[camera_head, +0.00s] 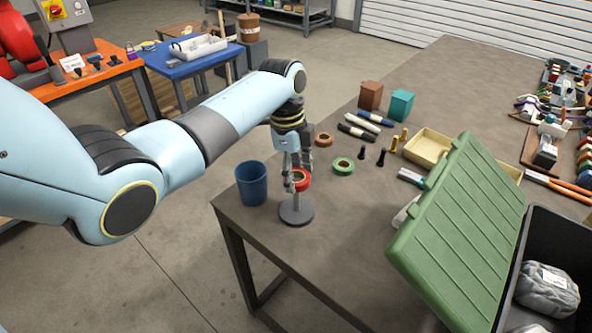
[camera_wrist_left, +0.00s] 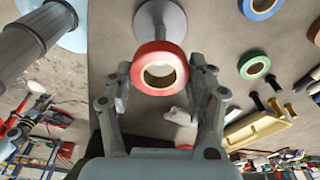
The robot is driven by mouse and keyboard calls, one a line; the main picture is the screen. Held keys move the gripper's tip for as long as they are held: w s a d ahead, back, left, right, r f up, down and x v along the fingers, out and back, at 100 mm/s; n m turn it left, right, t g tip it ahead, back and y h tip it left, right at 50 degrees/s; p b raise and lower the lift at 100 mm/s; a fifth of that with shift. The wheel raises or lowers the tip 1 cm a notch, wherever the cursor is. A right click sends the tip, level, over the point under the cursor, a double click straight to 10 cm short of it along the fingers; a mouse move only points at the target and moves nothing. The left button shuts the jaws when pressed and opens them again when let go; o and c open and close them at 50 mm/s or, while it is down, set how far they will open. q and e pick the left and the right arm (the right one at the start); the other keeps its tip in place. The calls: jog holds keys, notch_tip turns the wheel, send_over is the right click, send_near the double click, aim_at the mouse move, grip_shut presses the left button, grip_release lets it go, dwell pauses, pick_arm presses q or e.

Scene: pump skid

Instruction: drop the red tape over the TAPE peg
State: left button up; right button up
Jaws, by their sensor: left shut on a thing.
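The red tape (camera_head: 302,180) is a roll held between the fingers of my left gripper (camera_head: 297,170). In the left wrist view the red tape (camera_wrist_left: 160,68) sits between the two fingertips with its hole facing the camera. A grey stand with a round base (camera_head: 296,213), which I take for the TAPE peg, is on the table directly below the roll. Its base (camera_wrist_left: 160,16) shows beyond the roll in the left wrist view. I cannot tell whether the peg's top is inside the roll's hole. My right gripper is out of view.
A blue cup (camera_head: 251,183) stands left of the stand near the table edge. A green tape roll (camera_head: 343,166) and a brown tape roll (camera_head: 324,139) lie to the right and behind. A green case lid (camera_head: 455,225) rises at the right.

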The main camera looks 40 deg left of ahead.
pick_arm(q)
jog(key=o, duration=1.1)
notch_tip(320, 180, up, 12)
jog(key=a, duration=0.1)
jog(key=shift+s+a, duration=0.15)
jog(key=shift+a, duration=0.05)
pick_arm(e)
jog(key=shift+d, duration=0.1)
